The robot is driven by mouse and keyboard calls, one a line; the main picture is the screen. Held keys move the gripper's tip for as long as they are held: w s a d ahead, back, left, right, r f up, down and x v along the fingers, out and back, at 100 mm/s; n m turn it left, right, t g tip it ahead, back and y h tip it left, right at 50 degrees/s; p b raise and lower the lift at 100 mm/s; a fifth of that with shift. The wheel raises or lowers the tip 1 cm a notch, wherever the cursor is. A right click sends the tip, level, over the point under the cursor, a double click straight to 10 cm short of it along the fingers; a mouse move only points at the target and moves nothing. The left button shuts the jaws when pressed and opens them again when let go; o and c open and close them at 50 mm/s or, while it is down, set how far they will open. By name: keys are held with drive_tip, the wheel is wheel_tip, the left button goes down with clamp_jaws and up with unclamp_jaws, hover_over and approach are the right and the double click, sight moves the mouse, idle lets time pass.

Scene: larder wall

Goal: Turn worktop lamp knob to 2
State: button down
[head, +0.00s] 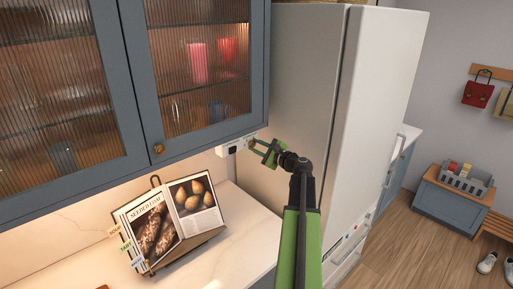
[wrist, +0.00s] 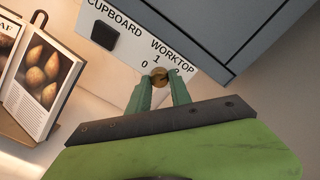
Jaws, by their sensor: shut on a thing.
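The worktop lamp knob (wrist: 160,75) is a small round brass knob on a white panel (wrist: 122,40) under the wall cupboard. The panel reads CUPBOARD and WORKTOP, tilted in the wrist view. My gripper (wrist: 160,88) is shut on the knob, one green finger on each side. In the head view my gripper (head: 258,149) reaches the right end of the panel (head: 232,147).
A black cupboard switch (wrist: 104,36) sits on the same panel. The blue glass-fronted cupboard (head: 255,95) is just above, and the tall fridge (head: 300,80) stands close on the right. A cookbook on a stand (head: 195,205) is on the lit worktop (head: 235,235) below.

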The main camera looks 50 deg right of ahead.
drive_tip(key=shift+m, duration=0.3)
idle(0.4)
drive_tip(key=c, duration=1.2)
unclamp_jaws()
drive_tip(key=shift+o, duration=0.2)
drive_tip(key=s, duration=1.7)
drive_tip(key=shift+s+a+r+p, duration=0.2)
drive_tip(key=shift+a+r+p, duration=0.15)
drive_tip(key=shift+a, duration=0.05)
